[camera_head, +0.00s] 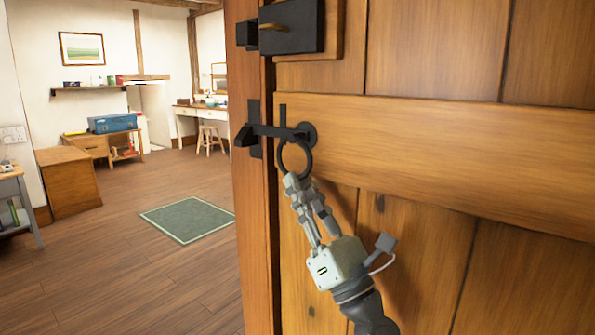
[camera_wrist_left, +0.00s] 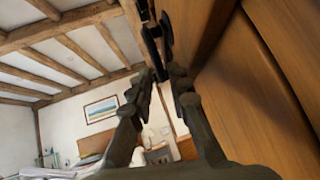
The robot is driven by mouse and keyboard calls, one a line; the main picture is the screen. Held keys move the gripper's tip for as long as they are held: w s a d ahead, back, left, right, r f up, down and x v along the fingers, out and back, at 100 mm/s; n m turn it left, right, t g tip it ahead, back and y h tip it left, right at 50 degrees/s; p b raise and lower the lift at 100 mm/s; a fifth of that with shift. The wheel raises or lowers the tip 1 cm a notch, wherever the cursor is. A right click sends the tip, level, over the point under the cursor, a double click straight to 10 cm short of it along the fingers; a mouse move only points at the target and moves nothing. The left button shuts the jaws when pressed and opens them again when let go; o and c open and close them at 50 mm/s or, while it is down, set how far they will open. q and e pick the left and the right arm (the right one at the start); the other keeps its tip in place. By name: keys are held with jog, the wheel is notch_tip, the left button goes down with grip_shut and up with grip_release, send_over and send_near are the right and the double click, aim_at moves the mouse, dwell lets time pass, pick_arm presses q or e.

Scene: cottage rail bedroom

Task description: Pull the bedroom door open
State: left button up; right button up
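The wooden bedroom door (camera_head: 430,140) fills the right of the head view. A black ring handle (camera_head: 308,160) hangs from its latch. The black latch bar (camera_head: 275,131) reaches left across the door's edge to the post, so the door looks shut or nearly so. My left gripper (camera_head: 292,184) points up at the bottom of the ring, its fingertips close together there. In the left wrist view the gripper's fingertips (camera_wrist_left: 163,76) have a narrow gap, with dark metal between them. It looks shut on the ring, though the contact is partly hidden. My right gripper is out of view.
A black lock box (camera_head: 291,27) sits on the door above the latch. A wooden post (camera_head: 253,220) stands left of the door. Beyond it is open plank floor with a green rug (camera_head: 188,219), a wooden chest (camera_head: 68,182) and a blue box (camera_head: 112,123) on a low table.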

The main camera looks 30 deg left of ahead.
pick_arm(q)
jog(key=shift+x, duration=1.15)
grip_shut()
